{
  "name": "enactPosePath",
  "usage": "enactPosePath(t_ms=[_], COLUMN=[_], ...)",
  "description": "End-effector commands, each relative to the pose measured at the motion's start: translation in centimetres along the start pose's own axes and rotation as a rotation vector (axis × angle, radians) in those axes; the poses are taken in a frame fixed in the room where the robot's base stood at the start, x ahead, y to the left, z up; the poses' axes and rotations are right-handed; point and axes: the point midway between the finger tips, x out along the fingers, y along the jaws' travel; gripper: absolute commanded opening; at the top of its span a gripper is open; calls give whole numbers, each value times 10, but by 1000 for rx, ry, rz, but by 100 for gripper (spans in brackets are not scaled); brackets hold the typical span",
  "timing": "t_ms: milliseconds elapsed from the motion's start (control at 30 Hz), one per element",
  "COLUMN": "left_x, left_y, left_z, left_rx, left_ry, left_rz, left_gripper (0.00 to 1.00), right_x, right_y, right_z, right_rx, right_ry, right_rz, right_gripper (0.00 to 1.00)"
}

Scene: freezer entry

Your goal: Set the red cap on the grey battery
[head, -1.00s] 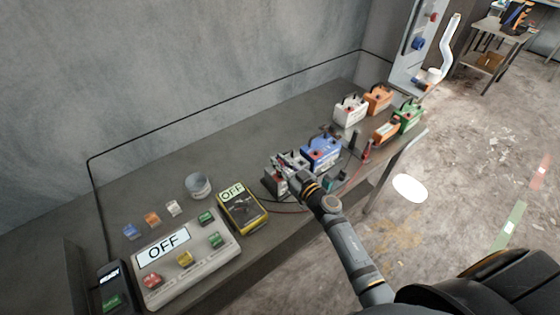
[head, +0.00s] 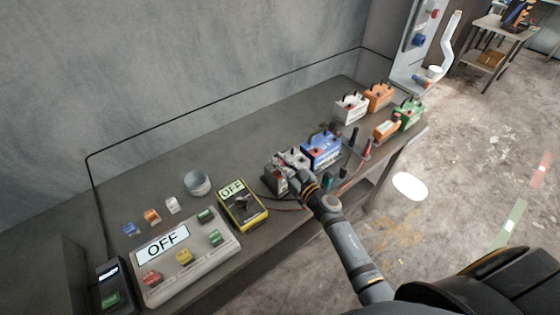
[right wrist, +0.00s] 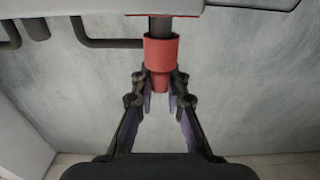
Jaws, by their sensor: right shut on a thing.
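The grey battery (head: 276,182) stands on the bench left of the blue battery, largely hidden behind my right gripper (head: 291,164). In the right wrist view my right gripper (right wrist: 160,88) is shut on the red cap (right wrist: 161,52), with the fingertips on its narrow end. The cap's wide end meets a dark post (right wrist: 160,27) at the light grey body (right wrist: 100,6) along the top of that view. The cap surrounds the post's end there; I cannot tell how fully it is seated. The left gripper is out of view.
A blue battery (head: 322,150) stands close on the right, with white (head: 351,109), orange (head: 379,97) and green (head: 409,114) ones farther along. A yellow meter (head: 242,206) and a panel marked OFF (head: 188,262) lie left. The bench behind is clear.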

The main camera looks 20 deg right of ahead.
Motion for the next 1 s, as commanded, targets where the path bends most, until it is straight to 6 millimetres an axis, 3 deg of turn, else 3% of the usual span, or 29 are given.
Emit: enactPosePath(t_ms=[633,667,833,1000], left_x=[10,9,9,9], left_y=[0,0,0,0], left_z=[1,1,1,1], left_rx=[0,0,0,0], left_ry=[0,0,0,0], left_rz=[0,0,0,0], left_gripper=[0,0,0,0], right_x=[0,0,0,0], right_y=[0,0,0,0], right_z=[15,15,14,14], right_rx=[2,2,1,1], right_ry=[0,0,0,0], right_rz=[0,0,0,0], right_gripper=[0,15,38,40])
